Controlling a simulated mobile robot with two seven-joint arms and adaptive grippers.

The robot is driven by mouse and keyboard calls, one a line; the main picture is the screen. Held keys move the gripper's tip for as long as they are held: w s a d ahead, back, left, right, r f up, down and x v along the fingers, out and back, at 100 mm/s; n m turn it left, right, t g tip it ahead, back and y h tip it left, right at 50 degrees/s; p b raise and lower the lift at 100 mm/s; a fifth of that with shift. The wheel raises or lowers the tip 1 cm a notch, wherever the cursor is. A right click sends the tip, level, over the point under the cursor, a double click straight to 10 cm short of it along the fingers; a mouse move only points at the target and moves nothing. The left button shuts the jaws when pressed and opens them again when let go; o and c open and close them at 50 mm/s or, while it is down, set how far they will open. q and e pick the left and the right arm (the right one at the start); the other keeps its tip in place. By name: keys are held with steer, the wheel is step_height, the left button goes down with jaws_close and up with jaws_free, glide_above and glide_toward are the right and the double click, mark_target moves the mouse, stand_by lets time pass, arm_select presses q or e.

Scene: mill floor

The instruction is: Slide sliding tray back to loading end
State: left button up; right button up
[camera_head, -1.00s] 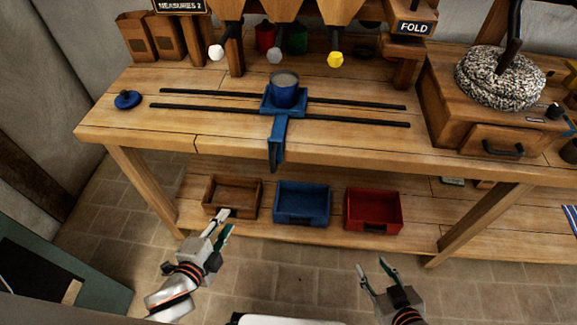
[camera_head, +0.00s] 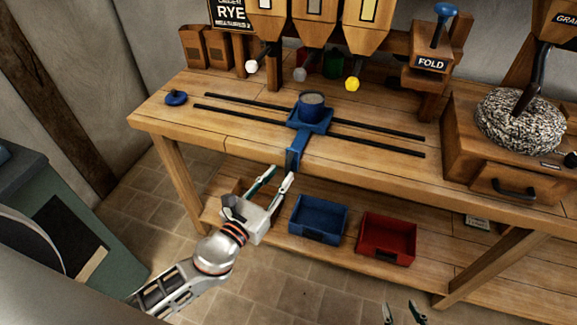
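The tray's blue handle (camera_head: 297,148) runs forward and bends down over the bench's front edge. My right gripper (camera_head: 402,312) is open and empty at the bottom edge, far from the tray.
A blue lid (camera_head: 176,98) lies left of the rails. Hoppers with white, grey and yellow knobs hang behind the tray. A blue bin (camera_head: 318,216) and red bin (camera_head: 386,238) stand on the lower shelf. A grain mill (camera_head: 519,120) stands right. The rails look clear.

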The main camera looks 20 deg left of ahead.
mark_target(286, 168)
arm_select(q)
steer(key=shift+x, duration=2.4)
steer(key=shift+d, duration=0.1)
jaws_close()
